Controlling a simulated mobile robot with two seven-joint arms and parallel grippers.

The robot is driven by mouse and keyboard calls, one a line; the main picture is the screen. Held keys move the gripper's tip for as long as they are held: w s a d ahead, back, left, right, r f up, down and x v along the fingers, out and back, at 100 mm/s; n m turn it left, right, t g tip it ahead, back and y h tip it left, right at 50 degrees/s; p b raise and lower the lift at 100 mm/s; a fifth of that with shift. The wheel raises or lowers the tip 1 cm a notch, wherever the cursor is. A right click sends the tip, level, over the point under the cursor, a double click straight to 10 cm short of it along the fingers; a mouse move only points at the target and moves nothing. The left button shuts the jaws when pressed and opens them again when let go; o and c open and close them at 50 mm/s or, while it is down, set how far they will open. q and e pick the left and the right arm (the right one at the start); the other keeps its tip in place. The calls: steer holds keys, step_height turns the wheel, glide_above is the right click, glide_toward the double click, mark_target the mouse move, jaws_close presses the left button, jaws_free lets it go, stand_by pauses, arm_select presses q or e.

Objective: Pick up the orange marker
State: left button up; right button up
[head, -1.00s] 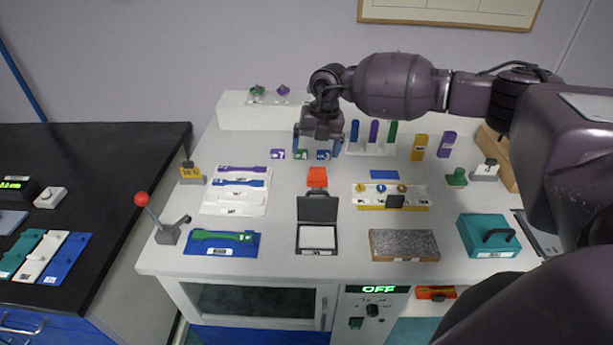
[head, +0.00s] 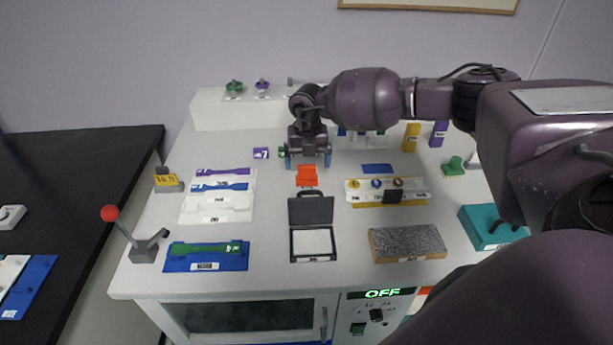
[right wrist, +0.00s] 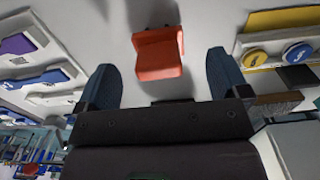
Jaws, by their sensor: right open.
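The orange marker (head: 306,178) is a small block-like piece standing on the white bench top, just behind the open black case. My right gripper (head: 308,165) is open, with its blue fingers pointing down just behind and above the marker in the head view. In the right wrist view the orange marker (right wrist: 158,54) lies between the lines of the two spread fingers, a little beyond the gripper (right wrist: 161,72). Nothing is between the fingers' pads. I cannot tell the exact height gap. My left gripper is not in view.
The black case (head: 312,212) with raised lid stands in front of the marker. A white tray of purple and blue strips (head: 217,215) lies to the left. A yellow-edged holder with round pieces (head: 415,199) and a blue pad (head: 377,169) lie to the right.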

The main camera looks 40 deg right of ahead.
mark_target(307, 178)
steer(key=f, duration=0.5)
steer(key=shift+s+a, duration=0.2)
steer(key=shift+a, duration=0.05)
steer(key=shift+c, duration=0.2)
steer(key=c, duration=1)
